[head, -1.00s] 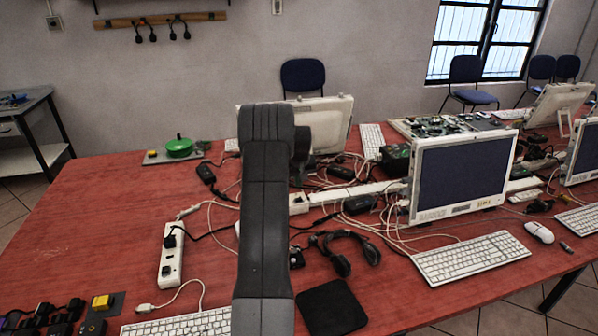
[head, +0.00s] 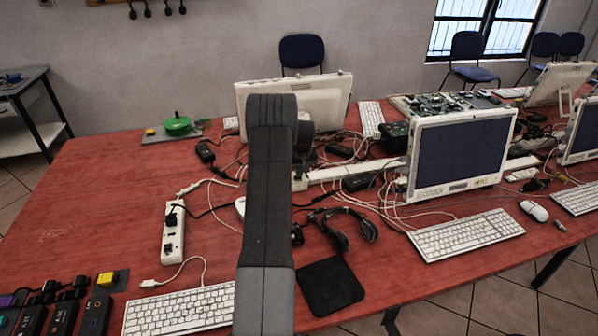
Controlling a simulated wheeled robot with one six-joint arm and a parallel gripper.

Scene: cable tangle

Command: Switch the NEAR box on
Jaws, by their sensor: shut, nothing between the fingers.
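A black box (head: 95,314) with a yellow switch (head: 105,279) on a grey plate lies at the near left edge of the head view, cut off by the bottom. I take it as the near box; whether it is on or off cannot be told. A second yellow switch (head: 151,132) sits far back beside a green round knob (head: 178,125) on a grey plate. My arm rises through the middle of the view and bends at its top, well to the right of the near box. My gripper is hidden behind the arm.
More dark strips with plugs (head: 62,312) crowd the left of the near box. A white power strip (head: 173,233) and a keyboard (head: 182,312) lie to its right. Cables, monitors (head: 460,155) and a headset (head: 345,230) fill the middle and right. The red table's left part (head: 105,195) is clear.

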